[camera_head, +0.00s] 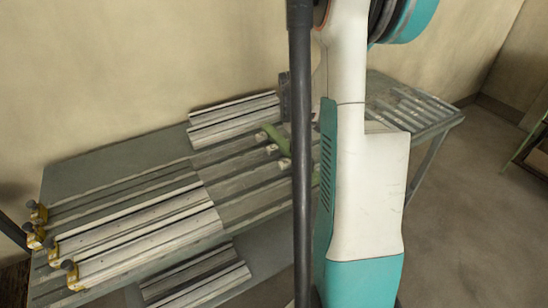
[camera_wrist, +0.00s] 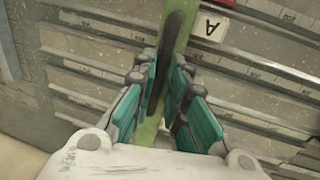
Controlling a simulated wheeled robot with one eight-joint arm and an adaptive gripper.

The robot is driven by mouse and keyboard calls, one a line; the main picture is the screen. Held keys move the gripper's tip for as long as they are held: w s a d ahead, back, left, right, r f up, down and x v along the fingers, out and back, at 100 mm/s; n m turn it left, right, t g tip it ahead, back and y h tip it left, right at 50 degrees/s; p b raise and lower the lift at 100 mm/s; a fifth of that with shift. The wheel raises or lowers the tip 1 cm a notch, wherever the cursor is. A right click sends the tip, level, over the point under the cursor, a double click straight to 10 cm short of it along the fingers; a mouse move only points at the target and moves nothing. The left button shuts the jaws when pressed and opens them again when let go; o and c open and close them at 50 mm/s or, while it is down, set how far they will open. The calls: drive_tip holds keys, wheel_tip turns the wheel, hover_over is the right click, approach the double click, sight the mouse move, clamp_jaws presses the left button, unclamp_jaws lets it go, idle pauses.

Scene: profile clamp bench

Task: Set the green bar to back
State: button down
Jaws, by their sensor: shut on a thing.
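The green bar (camera_wrist: 184,12) runs lengthwise between the teal fingers of my gripper (camera_wrist: 163,80) in the wrist view, with a dark strip along its face. The gripper is shut on it. In the head view, part of the green bar (camera_head: 274,138) shows over the grey rails in the middle of the bench (camera_head: 90,172). My arm hides the gripper and the rest of the bar there. I cannot tell whether the bar touches the rails.
Long metal profiles (camera_head: 140,235) lie on the bench's left half, with several yellow clamps (camera_head: 70,273) at their left ends. More profiles lie at the back (camera_head: 232,118). A white block marked "A" (camera_wrist: 209,27) sits beside the bar, near a red piece (camera_wrist: 222,3).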

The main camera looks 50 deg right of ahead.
drive_tip(key=s+d, duration=0.4)
drive_tip(key=d, duration=0.9)
drive_tip(key=s+d+p, duration=0.1)
drive_tip(key=s+d, duration=0.2)
drive_tip(key=d, duration=1)
drive_tip(key=shift+s+d, duration=0.35)
drive_tip(key=c, duration=1.9)
unclamp_jaws()
drive_tip(key=o, duration=0.3)
drive_tip(key=shift+d, duration=0.2)
drive_tip(key=shift+a, duration=0.15)
wheel_tip(320, 180, up, 12)
drive_tip(key=a, duration=0.2)
drive_tip(key=shift+w, duration=0.35)
drive_tip(key=shift+a+f, duration=0.1)
